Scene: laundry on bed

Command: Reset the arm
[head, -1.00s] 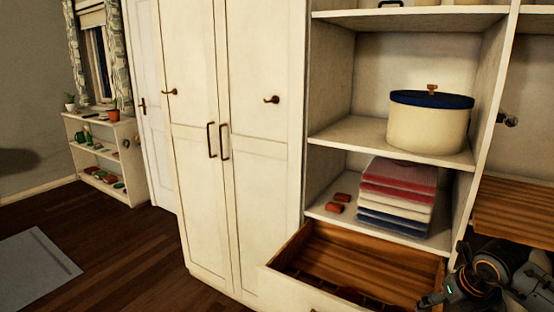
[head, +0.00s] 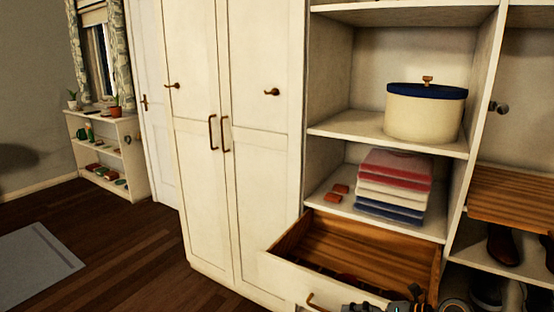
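Part of my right arm with its gripper end (head: 400,306) shows low at the bottom edge, in front of the open drawer. Its fingers are cut off or too dark to make out, so I cannot see whether it is open or shut. My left gripper is not in view. The wooden drawer (head: 380,246) is pulled out below the shelves, with some dark reddish items inside.
A white wardrobe (head: 255,170) stands left of the drawer. Folded towels (head: 395,182) and small red boxes (head: 341,189) lie on the lower shelf, a round blue-lidded box (head: 425,115) above. Shoes (head: 504,246) sit at right.

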